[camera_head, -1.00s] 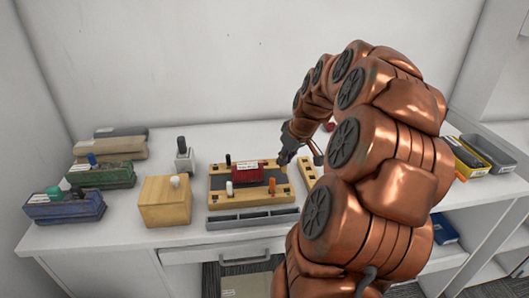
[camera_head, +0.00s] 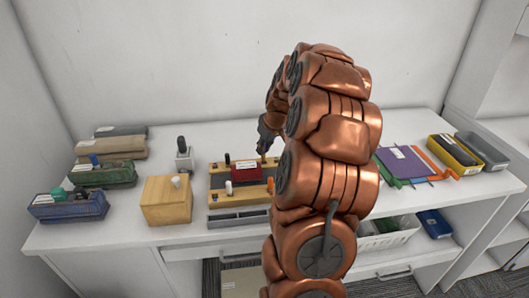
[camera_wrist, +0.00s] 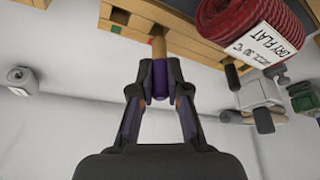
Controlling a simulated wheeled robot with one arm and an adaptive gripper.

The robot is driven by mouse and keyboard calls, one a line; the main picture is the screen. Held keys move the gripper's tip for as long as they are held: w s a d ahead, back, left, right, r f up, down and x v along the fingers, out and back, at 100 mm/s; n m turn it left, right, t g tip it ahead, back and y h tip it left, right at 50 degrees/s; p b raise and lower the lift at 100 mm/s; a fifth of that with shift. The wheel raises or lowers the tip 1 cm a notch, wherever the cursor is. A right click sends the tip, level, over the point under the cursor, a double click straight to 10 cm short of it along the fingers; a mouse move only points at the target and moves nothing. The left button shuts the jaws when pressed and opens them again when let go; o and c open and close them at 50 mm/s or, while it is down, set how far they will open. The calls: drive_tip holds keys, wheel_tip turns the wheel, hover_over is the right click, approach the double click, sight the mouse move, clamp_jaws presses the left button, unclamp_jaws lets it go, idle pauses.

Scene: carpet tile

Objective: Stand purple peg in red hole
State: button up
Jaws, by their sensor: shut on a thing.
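My gripper (camera_wrist: 159,84) is shut on the purple peg (camera_wrist: 160,79), which shows as a purple body with a tan end toward the wooden board (camera_wrist: 190,38). In the head view my gripper (camera_head: 266,135) is over the back right of the board (camera_head: 219,196), with the tan part (camera_head: 263,157) below it. I cannot tell whether the tan end touches the board. Dark, white and orange pegs stand at the board.
A red rolled cloth (camera_wrist: 250,30) with a white label lies on the board close beside the peg. A grey tray (camera_head: 238,218) lies in front, a wooden block (camera_head: 166,200) at left. My arm hides the board's right side.

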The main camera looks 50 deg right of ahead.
sight(264, 160)
wheel_tip(264, 160, down, 3)
drive_tip(key=shift+s+r+p, duration=0.1)
drive_tip(key=shift+r+p, duration=0.1)
drive_tip(key=shift+p, duration=0.35)
drive_tip(key=shift+f, duration=0.1)
drive_tip(key=shift+f+b, duration=0.25)
drive_tip(key=shift+b, duration=0.05)
drive_tip(key=o, duration=0.7)
drive_tip(key=shift+r, duration=0.1)
drive_tip(key=shift+o, duration=0.2)
